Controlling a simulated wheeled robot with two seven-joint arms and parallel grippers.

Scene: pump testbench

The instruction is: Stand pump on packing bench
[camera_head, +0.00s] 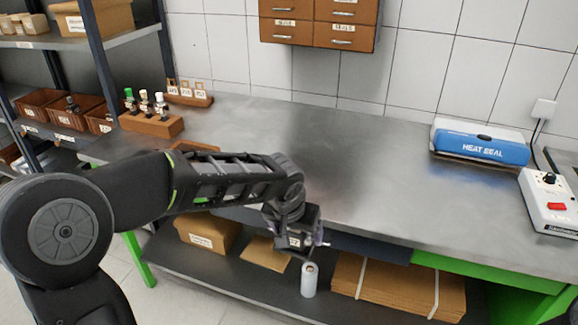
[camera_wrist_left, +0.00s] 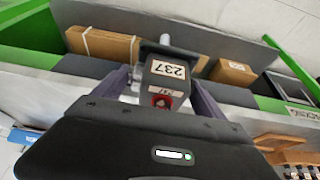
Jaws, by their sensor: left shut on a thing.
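My left gripper (camera_head: 302,240) is shut on the pump, in front of the packing bench's (camera_head: 350,165) front edge. In the left wrist view the pump (camera_wrist_left: 166,69) is a dark block with a white label reading 237 and a red part, between my two fingers. A pale cylinder (camera_head: 309,280) shows just below the gripper, and a pale rod (camera_wrist_left: 164,40) shows past the block in the wrist view. I cannot tell for sure whether it is part of the pump. The bench top is grey metal. My right gripper is not in view.
A blue heat sealer (camera_head: 480,146) and a white control box (camera_head: 550,200) stand at the right. A wooden block with small bottles (camera_head: 150,124) stands at the back left. The middle of the top is clear. Flat cardboard (camera_head: 395,287) and a carton (camera_head: 208,232) lie on the lower shelf.

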